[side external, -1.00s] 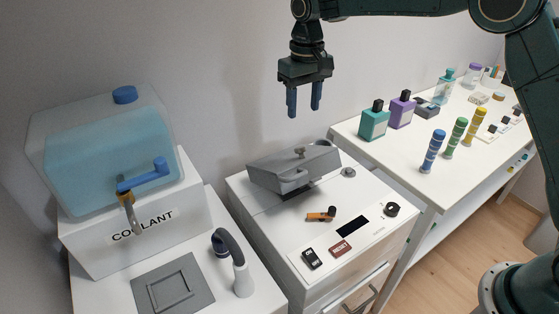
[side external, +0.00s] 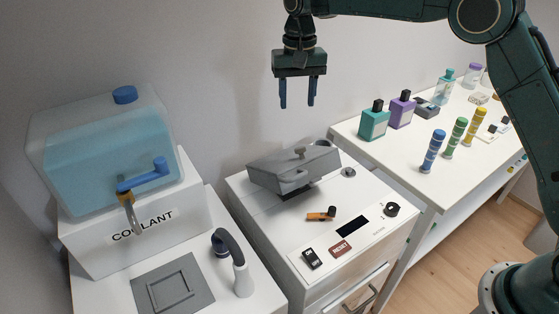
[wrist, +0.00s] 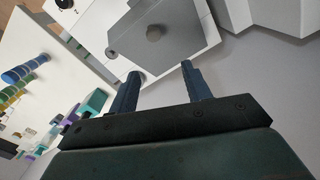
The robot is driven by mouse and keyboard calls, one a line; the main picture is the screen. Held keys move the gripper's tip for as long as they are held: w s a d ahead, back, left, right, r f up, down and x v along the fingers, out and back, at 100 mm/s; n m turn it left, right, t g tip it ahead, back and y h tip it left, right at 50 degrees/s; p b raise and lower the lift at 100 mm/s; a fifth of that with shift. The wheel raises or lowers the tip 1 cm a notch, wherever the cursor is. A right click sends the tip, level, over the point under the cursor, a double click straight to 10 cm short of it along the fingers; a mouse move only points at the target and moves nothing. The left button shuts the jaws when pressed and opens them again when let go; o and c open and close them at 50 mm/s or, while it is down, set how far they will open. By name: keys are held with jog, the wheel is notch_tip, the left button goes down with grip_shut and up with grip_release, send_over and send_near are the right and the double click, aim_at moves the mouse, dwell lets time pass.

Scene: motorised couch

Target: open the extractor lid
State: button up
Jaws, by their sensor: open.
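The extractor lid (side external: 270,169) is a grey, sloped cover on top of the white cabinet (side external: 315,219), and it looks closed. My gripper (side external: 297,106) is open and empty, pointing down, high above the lid. In the wrist view, the two blue fingers (wrist: 160,72) are spread apart.
A coolant tank (side external: 105,155) with a blue tap stands on the left. An orange-and-black lever (side external: 320,215), a black switch (side external: 312,258) and a black dial (side external: 392,209) are on the cabinet top. Bottles and striped cylinders stand on the right table (side external: 400,160). The air around my gripper is free.

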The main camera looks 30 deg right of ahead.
send_near(306, 159)
jog(key=w+f, duration=0.1)
jog(key=f, duration=0.1)
jog(key=w+f, duration=0.1)
jog(key=f, duration=0.1)
jog(key=w+f, duration=0.2)
jog(key=shift+a, duration=0.1)
jog(key=s+f, duration=0.4)
jog(key=f, duration=0.1)
jog(key=shift+s+f, duration=0.4)
jog(key=shift+f, duration=0.5)
jog(key=shift+c, duration=0.2)
